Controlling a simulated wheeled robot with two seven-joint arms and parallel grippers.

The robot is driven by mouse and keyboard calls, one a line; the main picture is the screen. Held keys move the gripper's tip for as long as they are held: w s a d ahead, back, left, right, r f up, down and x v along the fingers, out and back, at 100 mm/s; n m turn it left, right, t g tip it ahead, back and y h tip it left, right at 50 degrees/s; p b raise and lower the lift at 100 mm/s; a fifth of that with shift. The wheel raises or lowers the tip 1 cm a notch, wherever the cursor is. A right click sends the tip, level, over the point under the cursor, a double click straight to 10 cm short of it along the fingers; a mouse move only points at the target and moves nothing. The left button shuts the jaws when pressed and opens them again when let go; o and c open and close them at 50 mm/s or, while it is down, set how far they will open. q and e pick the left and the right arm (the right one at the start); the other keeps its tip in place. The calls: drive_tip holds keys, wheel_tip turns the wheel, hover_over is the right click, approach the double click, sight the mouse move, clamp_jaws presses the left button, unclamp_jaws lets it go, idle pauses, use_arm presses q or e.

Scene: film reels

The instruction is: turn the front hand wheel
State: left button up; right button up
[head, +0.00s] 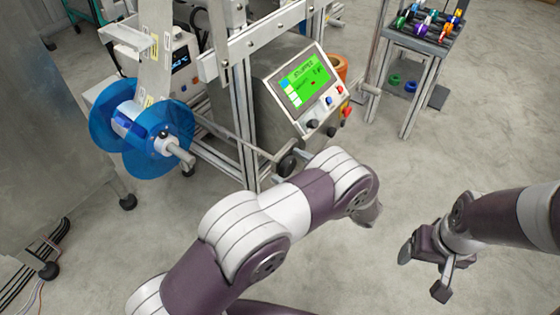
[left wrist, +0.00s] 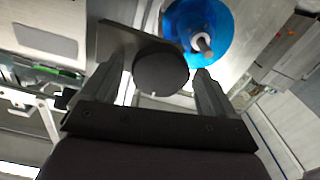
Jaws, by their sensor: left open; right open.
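The front hand wheel shows as a dark round knob (head: 288,163) at the low front of the machine's frame, beside my left arm. In the left wrist view the dark knob (left wrist: 160,78) lies in line with the gap between the fingers, with a dark flat plate (left wrist: 125,40) behind it. My left gripper (left wrist: 164,70) is open around or just short of the knob; I cannot tell whether it touches. In the head view my left arm mostly hides this gripper. My right gripper (head: 422,274) is open and empty over the floor at the right.
A blue film reel (head: 165,165) sits on a spindle left of the knob. A sloped control panel (head: 305,80) with a green screen stands above it. A metal rack (head: 410,45) with coloured spools is at the back right. The floor between is clear.

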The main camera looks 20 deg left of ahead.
use_arm(q)
drive_tip(key=c, duration=1.1)
drive_tip(key=shift+o, duration=0.2)
